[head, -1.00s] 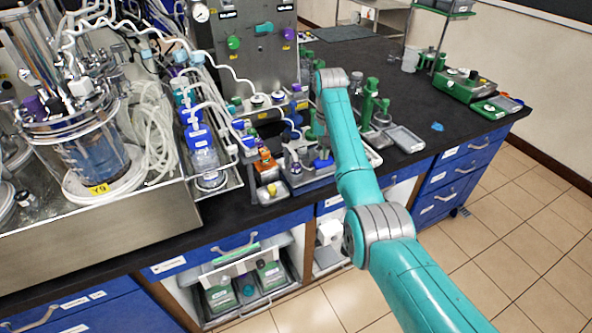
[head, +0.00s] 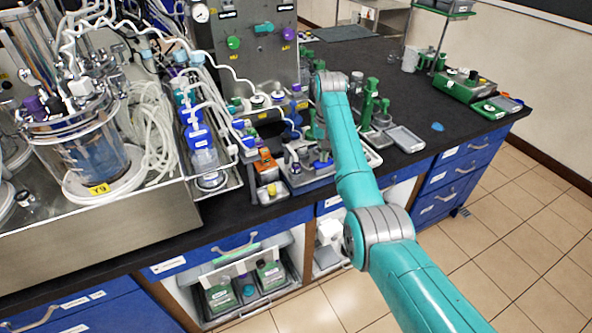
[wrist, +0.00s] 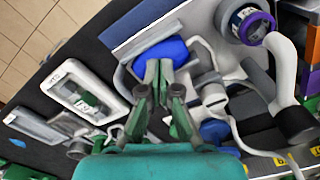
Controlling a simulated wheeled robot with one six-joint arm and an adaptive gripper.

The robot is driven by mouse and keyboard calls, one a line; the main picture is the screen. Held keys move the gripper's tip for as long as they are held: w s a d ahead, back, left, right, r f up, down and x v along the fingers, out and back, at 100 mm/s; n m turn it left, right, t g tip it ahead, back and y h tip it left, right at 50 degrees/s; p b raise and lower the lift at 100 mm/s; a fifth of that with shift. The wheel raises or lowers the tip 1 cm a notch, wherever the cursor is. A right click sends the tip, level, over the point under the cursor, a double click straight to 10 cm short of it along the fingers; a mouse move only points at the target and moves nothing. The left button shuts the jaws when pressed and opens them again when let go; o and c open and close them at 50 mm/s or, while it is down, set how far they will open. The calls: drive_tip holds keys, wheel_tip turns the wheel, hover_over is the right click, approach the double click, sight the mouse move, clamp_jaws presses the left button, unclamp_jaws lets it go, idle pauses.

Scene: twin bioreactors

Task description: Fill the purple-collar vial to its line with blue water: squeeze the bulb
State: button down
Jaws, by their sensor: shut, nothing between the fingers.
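In the wrist view my gripper (wrist: 158,72) points down with its two dark green fingers together and nothing between them. The blue bulb (wrist: 160,53) lies directly beyond the fingertips, on a grey holder. I cannot tell whether the tips touch it. The purple-collar vial (wrist: 246,24) stands to the upper right of the fingers, seen from above. Its fill line and water level cannot be made out. In the head view the blue bulb (head: 322,160) shows small beside my arm, and the fingers are mostly hidden there.
A white-rimmed tray (wrist: 122,103) lies left of the gripper in the wrist view. A curved white arm-like part (wrist: 284,62) stands to the right.

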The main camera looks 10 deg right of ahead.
drive_tip(key=shift+r, duration=1.5)
drive_tip(key=shift+f, duration=0.1)
drive_tip(key=shift+f, duration=1.5)
drive_tip(key=shift+r, duration=1.55)
drive_tip(key=shift+f, duration=0.15)
